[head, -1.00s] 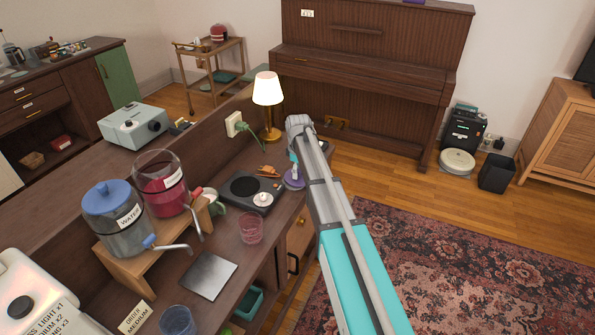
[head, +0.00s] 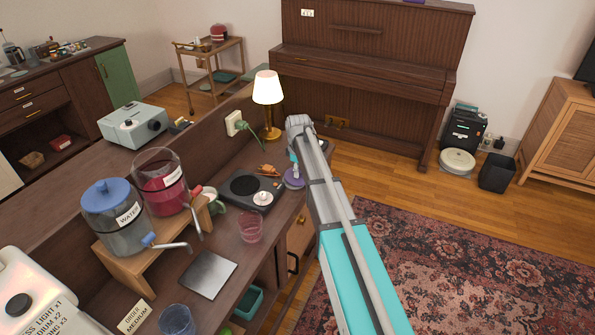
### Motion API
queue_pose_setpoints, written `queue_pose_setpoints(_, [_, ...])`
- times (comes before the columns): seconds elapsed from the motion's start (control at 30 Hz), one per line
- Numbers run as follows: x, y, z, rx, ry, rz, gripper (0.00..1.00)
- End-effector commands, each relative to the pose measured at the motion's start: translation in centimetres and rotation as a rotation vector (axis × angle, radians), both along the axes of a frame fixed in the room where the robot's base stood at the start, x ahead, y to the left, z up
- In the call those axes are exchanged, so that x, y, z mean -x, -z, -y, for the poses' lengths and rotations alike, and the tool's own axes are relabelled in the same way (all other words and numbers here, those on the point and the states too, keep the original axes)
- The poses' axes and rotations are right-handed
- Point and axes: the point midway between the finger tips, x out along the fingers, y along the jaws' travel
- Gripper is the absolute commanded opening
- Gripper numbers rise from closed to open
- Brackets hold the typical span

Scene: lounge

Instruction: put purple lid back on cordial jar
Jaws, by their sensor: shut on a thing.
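The cordial jar (head: 160,182) holds red liquid and stands on a wooden riser at the left, with its top uncovered. The purple lid (head: 294,179) is at the right edge of the counter, beyond the black hot plate. My gripper (head: 294,166) is at the lid, shut on it from above. My arm hides part of the gripper and the lid's right side. I cannot tell whether the lid touches the counter or is slightly raised.
The water jar (head: 115,228) with a blue lid stands beside the cordial jar on the riser (head: 137,266). A hot plate (head: 248,189), a pink glass (head: 251,228), a lamp (head: 268,92) and a grey square plate (head: 209,274) are on the counter. Rug and floor lie to the right.

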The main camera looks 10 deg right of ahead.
Motion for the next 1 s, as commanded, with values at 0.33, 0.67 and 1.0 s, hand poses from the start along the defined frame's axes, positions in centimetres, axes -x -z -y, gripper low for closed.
queue_pose_setpoints(0.33, [0.0, -0.7, 0.0, 0.0, 0.0, 0.0, 0.0])
queue_pose_setpoints(0.67, [0.0, -1.7, 0.0, 0.0, 0.0, 0.0, 0.0])
queue_pose_setpoints(1.0, [0.0, -2.6, 0.0, 0.0, 0.0, 0.0, 0.0])
